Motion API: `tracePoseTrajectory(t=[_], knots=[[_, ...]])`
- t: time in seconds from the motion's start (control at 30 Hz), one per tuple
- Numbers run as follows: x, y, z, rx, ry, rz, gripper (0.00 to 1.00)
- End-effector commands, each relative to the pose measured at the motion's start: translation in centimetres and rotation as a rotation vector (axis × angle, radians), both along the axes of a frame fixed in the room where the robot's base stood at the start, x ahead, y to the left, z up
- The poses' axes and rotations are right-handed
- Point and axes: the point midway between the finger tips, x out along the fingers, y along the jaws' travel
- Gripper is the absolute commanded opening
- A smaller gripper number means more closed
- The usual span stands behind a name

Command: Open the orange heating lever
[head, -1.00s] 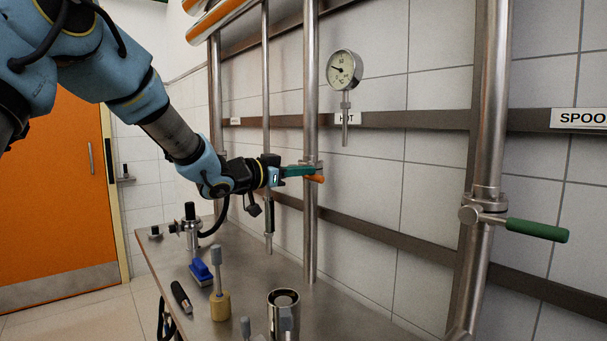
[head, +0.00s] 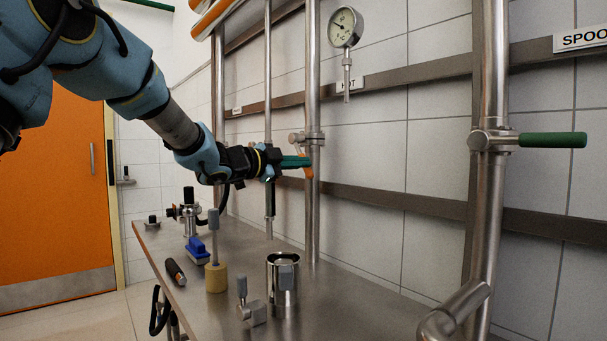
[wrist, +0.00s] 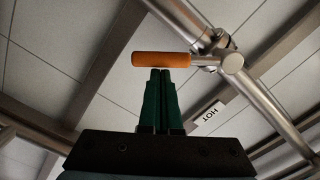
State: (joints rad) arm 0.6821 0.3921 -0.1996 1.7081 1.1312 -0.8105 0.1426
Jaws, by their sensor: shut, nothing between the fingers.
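The orange heating lever (head: 309,173) is on a valve of the steel pipe, below the gauge. In the head view the lever is small and partly hidden by my fingers, its visible end pointing downward. In the wrist view the orange lever (wrist: 160,59) lies across the picture, joined on its right to the valve (wrist: 230,63). My gripper (head: 303,162) has green fingers that are shut with nothing between them. In the wrist view the fingertips (wrist: 160,72) are right at the middle of the lever; whether they touch it I cannot tell.
A green-handled valve (head: 545,140) is on the right pipe. A gauge (head: 345,27) and HOT label (head: 352,82) are beside the lever's pipe.

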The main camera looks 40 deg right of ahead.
Motion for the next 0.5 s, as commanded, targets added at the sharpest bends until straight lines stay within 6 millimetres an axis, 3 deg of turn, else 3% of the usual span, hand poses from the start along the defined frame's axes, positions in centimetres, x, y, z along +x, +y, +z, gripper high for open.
tracePoseTrajectory(t=[0.03,0.1,0.5], knots=[[0.4,0.0,-1.1,-0.003,-0.047,0.003,0.00],[0.8,0.0,-1.6,-0.006,-0.112,0.002,0.00],[3.3,-0.2,-2.9,-0.025,-0.438,0.002,0.00]])
